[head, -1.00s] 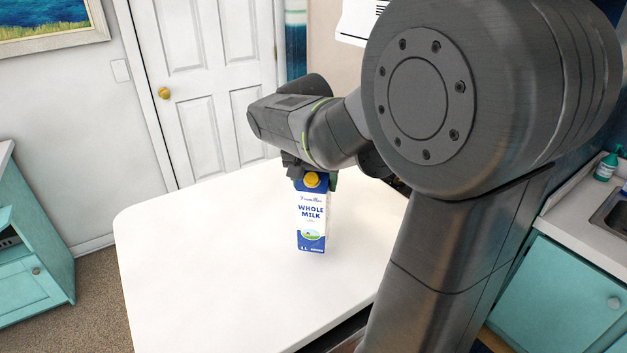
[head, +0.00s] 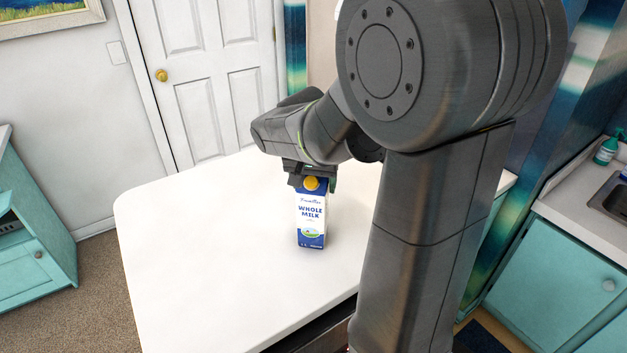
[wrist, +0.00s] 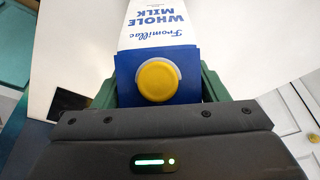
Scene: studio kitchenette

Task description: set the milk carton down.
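The milk carton (head: 311,220), white and blue with a yellow cap, is upright over the white table (head: 220,260) in the head view. Its base is at or very close to the tabletop; I cannot tell whether it touches. My gripper (head: 313,183) is at the carton's top, coming from above and behind. In the wrist view the carton's blue top (wrist: 186,62) and yellow cap sit between the green fingers, one along each side, which appear closed on it. The fingertips and the carton's base are hidden in the wrist view.
The tabletop around the carton is clear, with wide free room to its left and front. A teal cabinet (head: 35,245) stands at the far left. A counter with a sink (head: 610,202) and a soap bottle (head: 607,150) is at the right. A white door (head: 215,110) is behind.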

